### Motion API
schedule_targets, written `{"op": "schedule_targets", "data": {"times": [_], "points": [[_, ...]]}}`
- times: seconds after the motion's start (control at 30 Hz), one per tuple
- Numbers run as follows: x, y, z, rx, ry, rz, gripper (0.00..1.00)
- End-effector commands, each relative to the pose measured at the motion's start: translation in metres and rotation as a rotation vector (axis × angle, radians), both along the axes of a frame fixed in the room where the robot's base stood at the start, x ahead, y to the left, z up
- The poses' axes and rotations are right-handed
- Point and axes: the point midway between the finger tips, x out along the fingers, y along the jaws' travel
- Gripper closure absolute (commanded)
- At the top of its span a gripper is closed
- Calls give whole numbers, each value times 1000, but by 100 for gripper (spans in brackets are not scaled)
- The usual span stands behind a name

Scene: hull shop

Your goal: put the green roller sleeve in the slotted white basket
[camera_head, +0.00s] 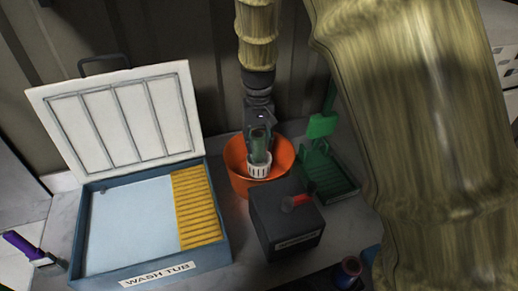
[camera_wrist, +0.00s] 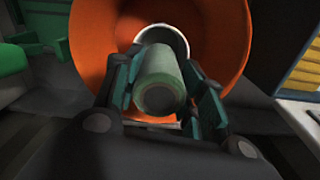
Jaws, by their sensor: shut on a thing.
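My gripper (camera_head: 258,137) points down over the orange bucket and is shut on the green roller sleeve (camera_wrist: 163,80). In the wrist view the sleeve lies between the two teal fingers, its near end facing the camera. The slotted white basket (camera_head: 259,171) is inside the orange bucket, directly below my gripper. Its white rim (camera_wrist: 171,34) shows around the sleeve's far end in the wrist view. The sleeve's far end is at or inside the basket mouth; how deep it reaches is hidden.
The orange bucket (camera_head: 238,172) surrounds the basket. A dark box (camera_head: 285,222) with a red-handled thing on top stands in front. A green tray (camera_head: 333,180) is at right. The blue wash tub (camera_head: 215,243), with a raised white lid (camera_head: 125,115), stands at left.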

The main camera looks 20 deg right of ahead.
Motion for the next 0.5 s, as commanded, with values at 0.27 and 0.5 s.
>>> {"op": "schedule_targets", "data": {"times": [0.27, 0.5], "points": [[-1, -1, -26, 0, 3, -1, 85], [-1, -2, -39, 0, 0, -3, 85]]}}
